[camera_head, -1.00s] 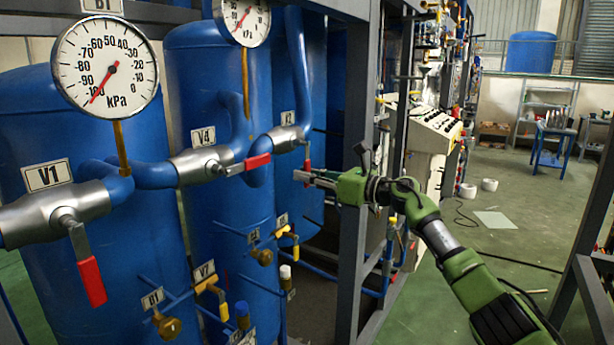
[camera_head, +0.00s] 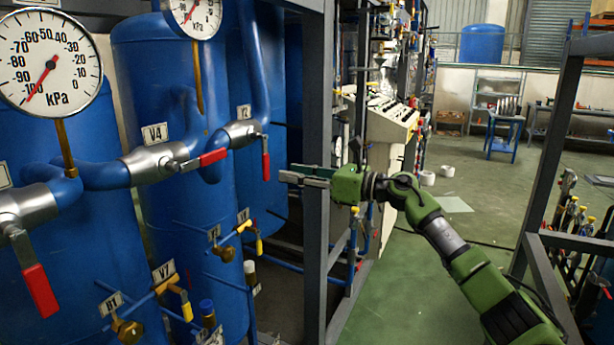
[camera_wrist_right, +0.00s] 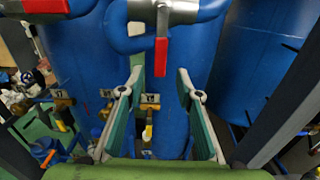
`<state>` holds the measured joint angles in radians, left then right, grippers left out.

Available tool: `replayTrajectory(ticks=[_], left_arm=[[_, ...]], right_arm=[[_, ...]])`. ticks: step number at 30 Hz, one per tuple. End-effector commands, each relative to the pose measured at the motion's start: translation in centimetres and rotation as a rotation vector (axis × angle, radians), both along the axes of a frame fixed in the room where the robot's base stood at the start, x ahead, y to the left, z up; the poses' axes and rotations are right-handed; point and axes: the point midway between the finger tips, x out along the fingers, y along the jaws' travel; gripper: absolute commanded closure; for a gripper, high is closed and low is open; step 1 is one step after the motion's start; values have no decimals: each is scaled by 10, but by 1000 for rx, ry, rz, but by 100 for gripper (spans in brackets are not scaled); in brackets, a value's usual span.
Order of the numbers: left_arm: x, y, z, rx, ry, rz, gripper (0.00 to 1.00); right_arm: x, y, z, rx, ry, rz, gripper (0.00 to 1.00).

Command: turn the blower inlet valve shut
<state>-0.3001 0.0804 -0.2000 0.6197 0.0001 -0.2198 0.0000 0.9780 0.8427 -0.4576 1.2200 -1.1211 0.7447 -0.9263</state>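Several lever valves with red handles sit on the blue pipes; no label names the blower inlet. The red handle nearest my right gripper (camera_head: 284,174) hangs straight down from its silver valve body (camera_head: 240,133). That red handle (camera_head: 265,158) is just left of my fingertips in the head view, apart from them. In the right wrist view, a hanging red handle (camera_wrist_right: 161,57) appears beyond and between the spread fingers (camera_wrist_right: 160,78). My right gripper is open and empty. The V4 valve (camera_head: 160,161) has its red handle (camera_head: 212,157) along the pipe. My left gripper is out of view.
A grey frame post (camera_head: 316,230) stands right behind my right gripper. Blue tanks (camera_head: 155,75), gauges (camera_head: 50,65) and small yellow-handled valves (camera_head: 187,306) fill the left. Another red handle (camera_head: 40,290) hangs at the left. Green floor (camera_head: 430,270) is open on the right.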

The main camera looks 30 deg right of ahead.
Motion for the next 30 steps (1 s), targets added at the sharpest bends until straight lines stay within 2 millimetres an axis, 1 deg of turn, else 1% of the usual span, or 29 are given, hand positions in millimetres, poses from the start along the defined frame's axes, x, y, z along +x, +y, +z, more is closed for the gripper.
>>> replayTrajectory(ticks=[1, 3, 8, 24, 26, 27, 29, 30], left_arm=[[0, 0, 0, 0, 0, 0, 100], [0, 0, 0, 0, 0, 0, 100], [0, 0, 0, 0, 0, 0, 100], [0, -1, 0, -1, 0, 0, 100], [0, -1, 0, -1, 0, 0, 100], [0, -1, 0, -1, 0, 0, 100], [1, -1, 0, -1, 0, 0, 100], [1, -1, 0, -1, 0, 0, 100]], right_arm=[[-8, -6, -1, -3, 2, 0, 68], [-15, -12, -1, -1, 2, -1, 68], [-26, -19, 0, 0, 1, 1, 68], [-27, -20, -1, 4, 2, 2, 68], [-25, -20, -7, 27, 16, 0, 68], [-22, -19, -16, 63, 38, -3, 68], [-15, -18, -39, 149, 89, -14, 68], [-10, -18, -59, 229, 136, -28, 68]])
